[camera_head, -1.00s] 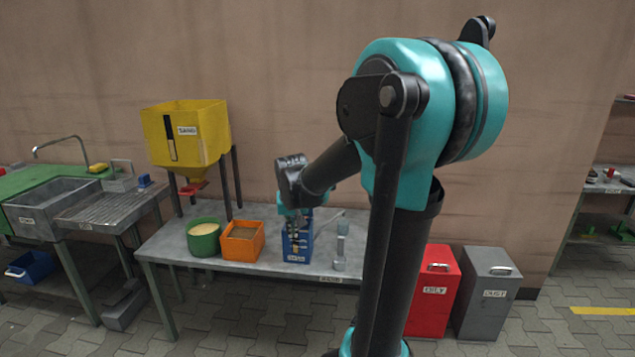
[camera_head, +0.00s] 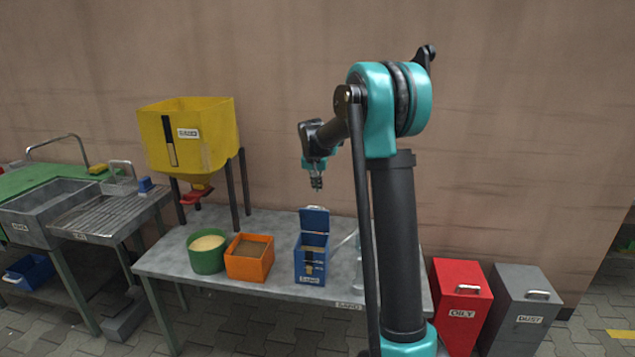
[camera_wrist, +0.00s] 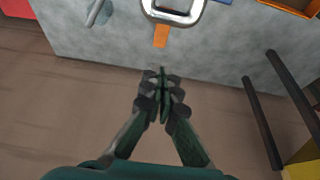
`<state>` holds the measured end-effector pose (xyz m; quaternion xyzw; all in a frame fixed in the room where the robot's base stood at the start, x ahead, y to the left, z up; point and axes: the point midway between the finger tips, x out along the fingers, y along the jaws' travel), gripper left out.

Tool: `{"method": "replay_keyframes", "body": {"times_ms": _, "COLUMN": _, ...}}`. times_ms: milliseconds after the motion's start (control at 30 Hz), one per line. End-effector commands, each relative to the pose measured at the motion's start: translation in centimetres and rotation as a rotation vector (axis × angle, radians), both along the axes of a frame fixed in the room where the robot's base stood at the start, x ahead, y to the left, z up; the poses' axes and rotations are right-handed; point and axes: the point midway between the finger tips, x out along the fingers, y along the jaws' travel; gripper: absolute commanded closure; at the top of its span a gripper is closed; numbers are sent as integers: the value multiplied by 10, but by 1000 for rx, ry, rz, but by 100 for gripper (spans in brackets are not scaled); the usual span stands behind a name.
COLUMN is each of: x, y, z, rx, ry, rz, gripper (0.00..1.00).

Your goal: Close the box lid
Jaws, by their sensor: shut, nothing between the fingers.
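The blue box (camera_head: 310,268) stands on the grey table in the head view. Its lid (camera_head: 314,220) stands open, upright at the box's back edge, and the box's inside shows below it. My gripper (camera_head: 317,186) hangs above the lid, apart from it, with its fingers pointing down. In the wrist view my gripper (camera_wrist: 162,80) shows its fingers together and empty. A silver metal loop (camera_wrist: 174,14) with a small orange piece below it shows at the top of that view; I cannot tell for sure which part of the box it is.
An orange bin (camera_head: 250,260) and a green tub (camera_head: 206,252) stand left of the box on the table (camera_head: 178,268). The yellow sand hopper (camera_head: 190,136) stands behind them. A grey tool lies right of the box, partly hidden by my arm. The wall is close behind.

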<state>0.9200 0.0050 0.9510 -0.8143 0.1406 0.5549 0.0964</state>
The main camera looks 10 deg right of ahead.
Motion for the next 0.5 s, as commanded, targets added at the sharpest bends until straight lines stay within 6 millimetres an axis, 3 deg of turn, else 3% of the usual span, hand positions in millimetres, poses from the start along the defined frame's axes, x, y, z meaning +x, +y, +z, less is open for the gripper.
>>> {"method": "replay_keyframes", "body": {"times_ms": 267, "x": 17, "y": -6, "z": -45, "rx": 0, "ry": 0, "rz": 0, "gripper": 100}}
{"method": "replay_keyframes", "body": {"times_ms": 500, "x": -10, "y": 4, "z": -47, "rx": 0, "ry": 0, "rz": 1, "gripper": 100}}
